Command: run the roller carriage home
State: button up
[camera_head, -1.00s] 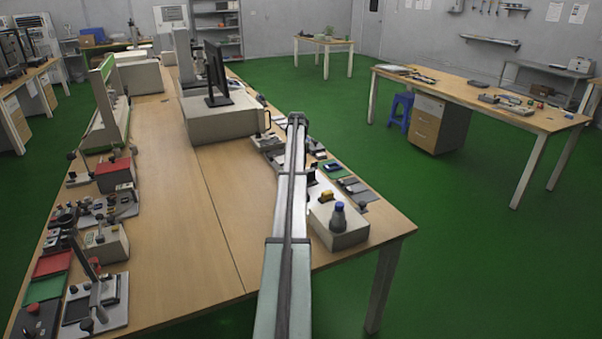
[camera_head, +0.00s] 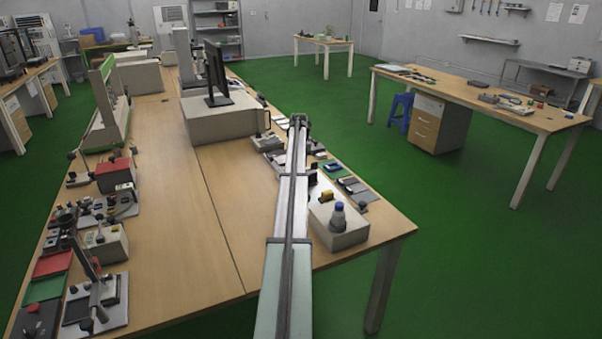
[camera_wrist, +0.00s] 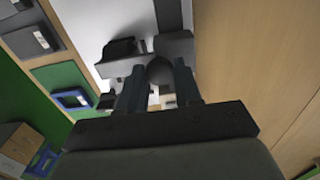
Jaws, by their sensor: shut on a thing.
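In the wrist view, the two dark fingers of my gripper (camera_wrist: 159,88) stand on either side of a dark rounded knob (camera_wrist: 160,70) and are shut on it. The knob is on a grey block, which looks like the roller carriage (camera_wrist: 174,46), on a pale base plate (camera_wrist: 95,25). A dark grey strip (camera_wrist: 168,14) runs up the plate beyond the block. The fingers hide part of the carriage and what lies below it. In the head view, my arm reaches away over the right side of the bench, and its far end covers the carriage.
Flat pads with small blocks, one of them grey (camera_wrist: 40,38), lie left of the plate in the wrist view. In the head view, a pale box with a blue-capped bottle (camera_head: 338,215) stands right of my arm. A monitor (camera_head: 216,75) stands beyond. The bench middle is clear.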

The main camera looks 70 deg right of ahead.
jog(key=s+a, duration=0.6)
jog(key=shift+a, duration=0.15)
dwell(0.6)
jog(key=shift+s+a, duration=0.15)
jog(key=shift+s, duration=0.05)
jog(key=o, duration=0.6)
jog(key=shift+c, duration=0.2)
jog(key=shift+r, duration=2.5)
